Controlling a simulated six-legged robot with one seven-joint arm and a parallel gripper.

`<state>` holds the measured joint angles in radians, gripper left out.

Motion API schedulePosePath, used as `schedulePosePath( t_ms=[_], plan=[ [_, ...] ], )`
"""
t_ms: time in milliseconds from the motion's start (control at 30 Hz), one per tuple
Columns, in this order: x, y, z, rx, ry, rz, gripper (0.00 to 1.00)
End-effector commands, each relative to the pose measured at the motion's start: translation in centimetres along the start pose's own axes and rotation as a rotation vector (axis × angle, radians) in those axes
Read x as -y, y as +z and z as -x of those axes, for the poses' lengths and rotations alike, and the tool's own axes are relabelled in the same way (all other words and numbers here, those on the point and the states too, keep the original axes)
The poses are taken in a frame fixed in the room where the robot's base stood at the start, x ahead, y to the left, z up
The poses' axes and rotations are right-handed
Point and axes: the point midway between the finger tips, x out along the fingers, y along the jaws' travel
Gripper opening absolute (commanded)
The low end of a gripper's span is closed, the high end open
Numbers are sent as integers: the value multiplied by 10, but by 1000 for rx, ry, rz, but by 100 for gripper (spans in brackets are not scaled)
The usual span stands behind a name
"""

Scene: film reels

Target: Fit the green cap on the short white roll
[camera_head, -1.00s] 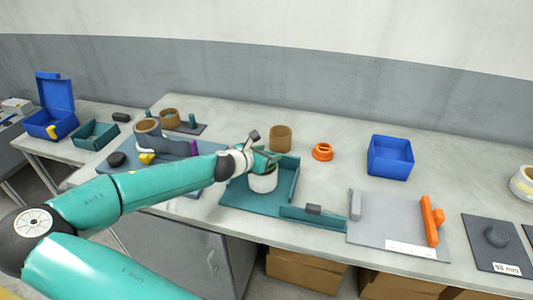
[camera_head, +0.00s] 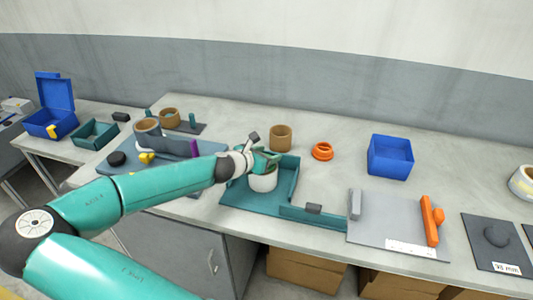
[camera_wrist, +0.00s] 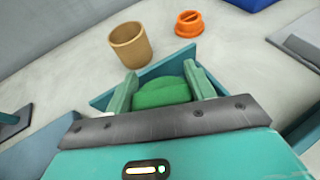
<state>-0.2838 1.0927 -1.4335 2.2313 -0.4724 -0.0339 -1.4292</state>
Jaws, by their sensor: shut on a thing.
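The short white roll (camera_head: 263,183) stands upright on the teal tray (camera_head: 240,198), close to the tray's raised back corner. My gripper (camera_head: 267,158) is over the roll's top. In the wrist view the green cap (camera_wrist: 162,93) sits between the two fingers of my gripper (camera_wrist: 163,88), which are shut on it. The cap and the gripper hide the roll in the wrist view. The head view does not show whether the cap is seated in the roll or just above it.
A brown roll (camera_head: 280,137) and an orange ring-shaped cap (camera_head: 322,151) stand behind the tray. A blue bin (camera_head: 390,156) is at the right. A grey plate (camera_head: 385,228) with an orange bar (camera_head: 429,220) adjoins the tray. Bench behind the orange cap is clear.

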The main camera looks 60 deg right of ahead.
Motion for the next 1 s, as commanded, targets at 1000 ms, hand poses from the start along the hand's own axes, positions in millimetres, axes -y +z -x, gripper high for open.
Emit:
schedulePosePath(
  t_ms=[1000],
  plan=[
    [-1,-5,22,-1,2,-2,63]
  ],
)
